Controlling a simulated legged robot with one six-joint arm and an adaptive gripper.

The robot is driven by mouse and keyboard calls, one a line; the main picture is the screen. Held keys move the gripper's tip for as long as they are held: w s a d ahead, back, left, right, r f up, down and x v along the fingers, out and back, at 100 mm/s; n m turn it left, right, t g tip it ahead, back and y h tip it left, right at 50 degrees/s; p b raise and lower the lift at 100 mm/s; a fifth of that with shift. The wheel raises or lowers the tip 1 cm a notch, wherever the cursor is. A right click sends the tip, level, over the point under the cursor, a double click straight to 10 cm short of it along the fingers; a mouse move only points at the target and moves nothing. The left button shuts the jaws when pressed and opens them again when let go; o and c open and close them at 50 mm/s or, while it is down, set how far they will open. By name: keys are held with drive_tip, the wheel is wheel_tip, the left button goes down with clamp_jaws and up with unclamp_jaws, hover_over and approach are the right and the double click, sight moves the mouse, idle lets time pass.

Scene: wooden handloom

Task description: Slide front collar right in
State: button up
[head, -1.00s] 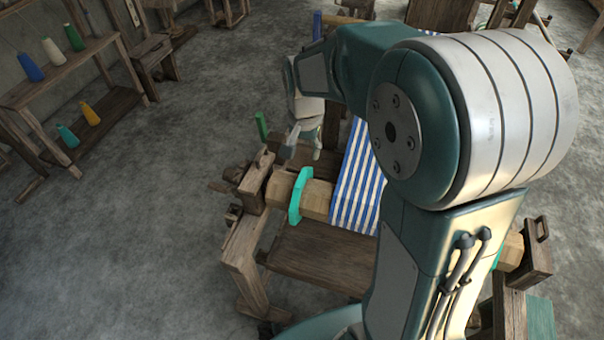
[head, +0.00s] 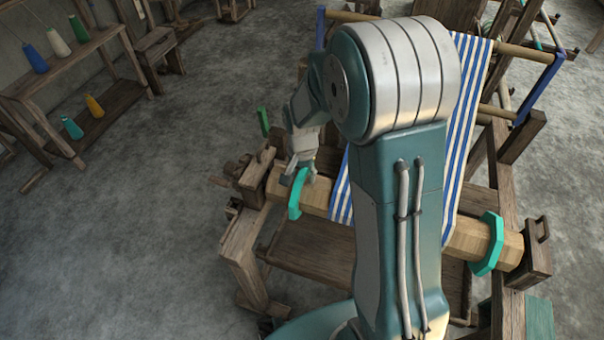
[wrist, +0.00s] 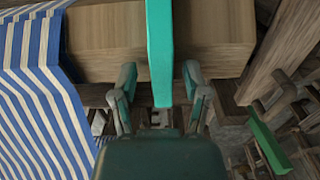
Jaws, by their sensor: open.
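The front beam (head: 318,199) is a pale wooden roller at the loom's front. It carries one teal collar (head: 294,201) near its picture-left end and another teal collar (head: 488,243) near its picture-right end. My gripper (head: 298,174) is at the top of the picture-left collar. In the wrist view this collar (wrist: 160,45) runs between the two open fingers of my gripper (wrist: 160,78), with a gap visible on each side. The striped blue-and-white cloth (wrist: 35,80) lies to one side of it, on the beam.
A wooden bracket (head: 257,178) with a green handle (head: 263,122) stands just outside the picture-left collar. Beam wood is bare between that collar and the cloth (head: 466,120). A shelf (head: 85,57) with thread cones stands at far left; the floor between is clear.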

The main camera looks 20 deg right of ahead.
sight(327, 187)
drive_tip(key=shift+a+f, duration=0.15)
drive_tip(key=shift+a, duration=0.15)
drive_tip(key=shift+d, duration=0.15)
clamp_jaws()
drive_tip(key=s+d, duration=0.2)
drive_tip(key=d, duration=0.1)
drive_tip(key=s+d, duration=0.2)
drive_tip(key=shift+d, duration=0.25)
drive_tip(key=shift+a, duration=0.1)
unclamp_jaws()
drive_tip(key=shift+d, duration=0.3)
